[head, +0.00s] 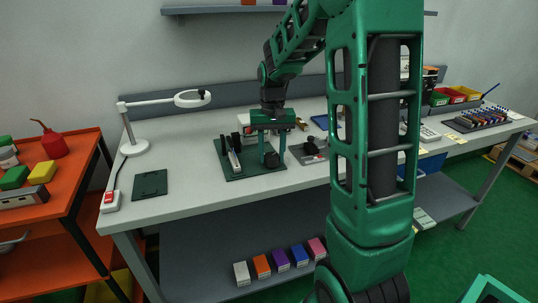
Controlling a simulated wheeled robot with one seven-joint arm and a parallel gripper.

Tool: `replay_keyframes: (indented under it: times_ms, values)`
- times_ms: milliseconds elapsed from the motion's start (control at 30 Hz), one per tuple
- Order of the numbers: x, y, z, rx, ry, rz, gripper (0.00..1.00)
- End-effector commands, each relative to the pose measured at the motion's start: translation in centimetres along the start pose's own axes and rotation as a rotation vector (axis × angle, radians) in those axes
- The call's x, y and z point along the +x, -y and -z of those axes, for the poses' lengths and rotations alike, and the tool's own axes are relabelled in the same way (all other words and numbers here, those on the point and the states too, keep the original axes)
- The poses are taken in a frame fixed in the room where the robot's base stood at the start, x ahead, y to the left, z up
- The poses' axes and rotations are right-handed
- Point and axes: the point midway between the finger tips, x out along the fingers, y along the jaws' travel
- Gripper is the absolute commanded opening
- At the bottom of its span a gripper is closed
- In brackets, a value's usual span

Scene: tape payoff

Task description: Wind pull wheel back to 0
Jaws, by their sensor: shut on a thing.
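The tape payoff device stands on a dark green base plate (240,172) on the workbench. A dark upright part (232,152) with a pale top rises at the plate's left. A dark round wheel (271,159), which looks like the pull wheel, is at the plate's right. My gripper (270,142) points straight down over this wheel and is shut on it, as far as the small picture shows. The fingertips are hard to make out against the dark parts. Any scale or 0 mark is too small to read.
A small dark device (311,148) stands close right of the plate. Bins (456,95) are far right. The bench front is mostly clear.

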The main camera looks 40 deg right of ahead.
Motion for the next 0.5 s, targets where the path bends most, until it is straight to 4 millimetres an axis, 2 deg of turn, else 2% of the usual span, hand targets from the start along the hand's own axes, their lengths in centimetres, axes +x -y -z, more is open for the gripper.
replay_keyframes:
  times_ms: [500]
  values:
    - [-0.15,0.22,0.29,-0.492,-0.01,0.0,0.17]
